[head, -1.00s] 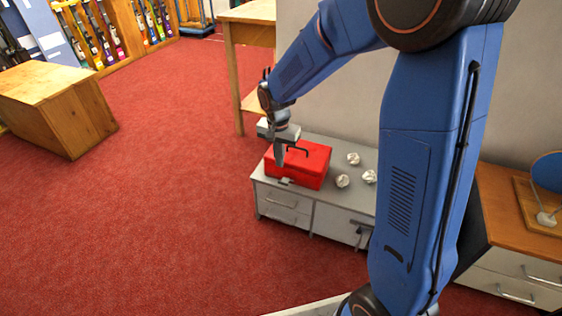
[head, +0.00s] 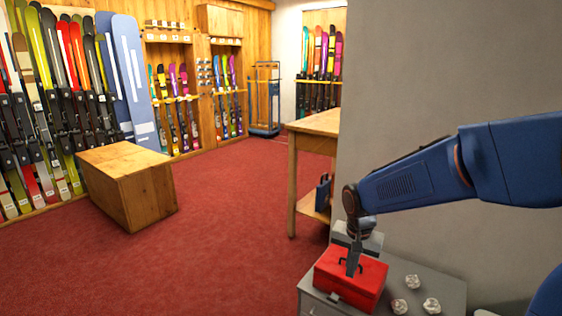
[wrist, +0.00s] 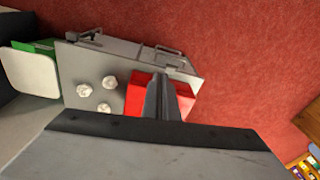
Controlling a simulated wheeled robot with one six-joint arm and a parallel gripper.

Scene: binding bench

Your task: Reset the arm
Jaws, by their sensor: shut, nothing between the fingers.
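My gripper (head: 354,262) is at the end of my blue arm, in front of or above the red toolbox as the head view shows it. Its fingers are closed together with nothing between them. In the wrist view the gripper (wrist: 161,80) points down over the grey cabinet and covers part of the red toolbox (wrist: 139,92). The toolbox (head: 364,287) has a dark handle and sits upright on the grey cabinet (head: 445,287). I cannot tell whether the fingers touch it.
Several white crumpled balls (head: 413,282) lie right of the toolbox on the cabinet. A wall (head: 420,90) stands behind. A wooden table (head: 315,124) is beyond. A wooden bench (head: 125,185) and ski racks are at left. The red carpet (head: 225,250) between is clear.

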